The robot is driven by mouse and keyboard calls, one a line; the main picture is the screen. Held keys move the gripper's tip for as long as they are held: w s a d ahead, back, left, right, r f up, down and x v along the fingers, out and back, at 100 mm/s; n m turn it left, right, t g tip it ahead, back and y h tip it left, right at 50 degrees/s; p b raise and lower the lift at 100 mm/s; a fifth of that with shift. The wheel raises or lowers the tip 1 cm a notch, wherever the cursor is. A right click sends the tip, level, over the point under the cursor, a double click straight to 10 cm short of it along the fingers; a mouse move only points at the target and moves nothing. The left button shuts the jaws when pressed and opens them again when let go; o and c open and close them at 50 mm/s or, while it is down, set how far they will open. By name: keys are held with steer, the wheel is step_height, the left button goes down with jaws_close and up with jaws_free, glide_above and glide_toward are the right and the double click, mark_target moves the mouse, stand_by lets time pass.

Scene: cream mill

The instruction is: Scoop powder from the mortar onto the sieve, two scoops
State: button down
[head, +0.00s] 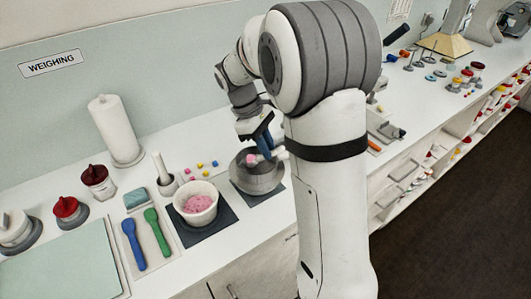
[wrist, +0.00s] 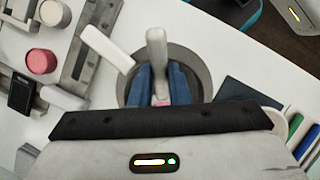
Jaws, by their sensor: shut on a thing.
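My gripper (head: 262,146), with blue fingers, is shut on a pale scoop (wrist: 156,48) above the grey round sieve (head: 257,178). The scoop's pale handle sticks out past the fingers. A bit of pink (head: 251,159) shows at its other end, and pink also shows between the fingers in the wrist view. The sieve's rim (wrist: 203,69) surrounds the fingers in the wrist view; its inside is mostly hidden. The white mortar (head: 196,217) holds pink powder (head: 194,203) and stands left of the sieve on a dark mat.
A blue spoon (head: 134,245) and a green spoon (head: 158,232) lie left of the mortar. A pestle (head: 161,167) stands in a grey holder behind it. Small coloured cubes (head: 200,166) lie behind the mortar. A paper roll (head: 116,130) stands at the back. The counter's front edge is close.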

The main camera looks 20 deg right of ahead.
steer(key=shift+r, duration=0.15)
steer(key=shift+r+p, duration=3.05)
steer(key=shift+r, duration=0.3)
